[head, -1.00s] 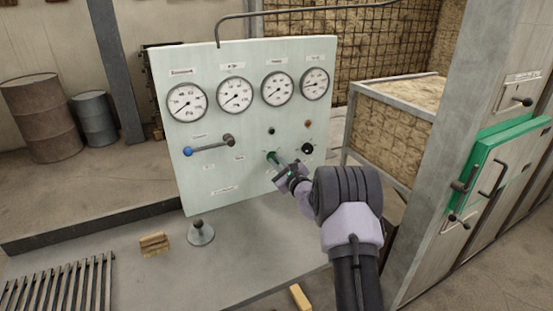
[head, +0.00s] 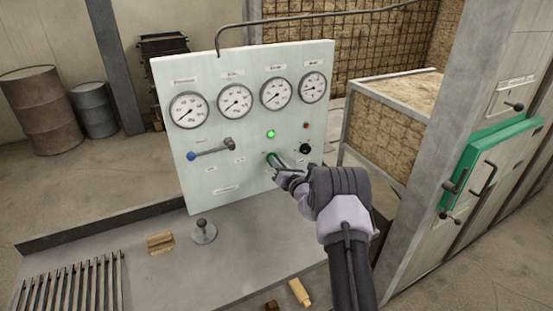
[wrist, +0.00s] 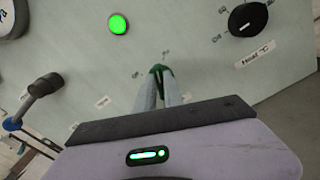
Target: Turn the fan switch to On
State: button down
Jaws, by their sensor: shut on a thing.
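The fan switch (head: 269,157) is a small green knob low on the right half of the pale upright panel (head: 228,189). My gripper (head: 276,164) reaches it from the front right, with its fingers shut on the knob. In the wrist view the knob (wrist: 157,72) shows green between the two fingertips (wrist: 159,83), and the fingers hide most of it. A round lamp (head: 270,134) above the knob glows bright green, also in the wrist view (wrist: 118,24).
A black dial (head: 305,148) sits right of the knob, with a small red lamp (head: 306,125) above it. A blue-tipped lever (head: 212,148) sticks out to the left. Several gauges line the top. A grey pillar (head: 440,150) stands to the right.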

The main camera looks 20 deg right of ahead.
jog(key=shift+d+m+p, duration=0.1)
jog(key=shift+m+p, duration=0.7)
jog(key=shift+m, duration=1.3)
jog(key=shift+f, duration=0.1)
jog(key=c, duration=1.5)
grip_release()
jog(key=shift+o, duration=0.2)
jog(key=s+p, duration=0.3)
jog(key=s, duration=1.4)
jog(key=shift+s+d+p, duration=0.2)
jog(key=shift+d+p, duration=0.05)
jog(key=shift+p, duration=0.15)
